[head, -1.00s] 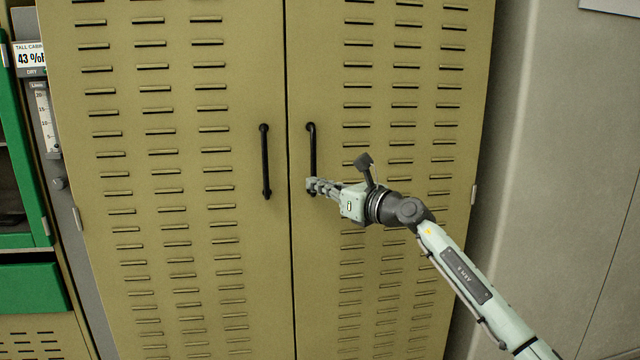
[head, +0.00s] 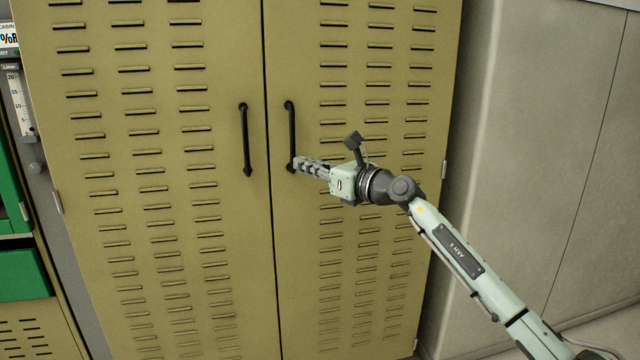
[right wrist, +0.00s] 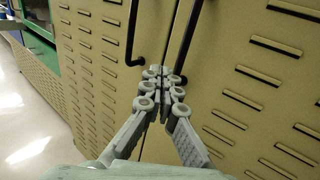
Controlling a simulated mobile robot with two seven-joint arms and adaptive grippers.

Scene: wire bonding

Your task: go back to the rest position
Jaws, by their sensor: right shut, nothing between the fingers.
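My right gripper (head: 298,165) is beside the lower end of the black handle (head: 290,135) on the right cabinet door (head: 375,225). Its fingers are shut with nothing between them. In the right wrist view the shut fingertips (right wrist: 158,72) are close to the right door's handle (right wrist: 187,40); I cannot tell whether they touch it. My left gripper is in neither view.
The left cabinet door (head: 160,235) has its own black handle (head: 246,140). Both doors look closed. Grey cabinets (head: 540,150) stand to the right, with a green unit (head: 20,272) at the far left. Pale floor (right wrist: 25,110) shows in the right wrist view.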

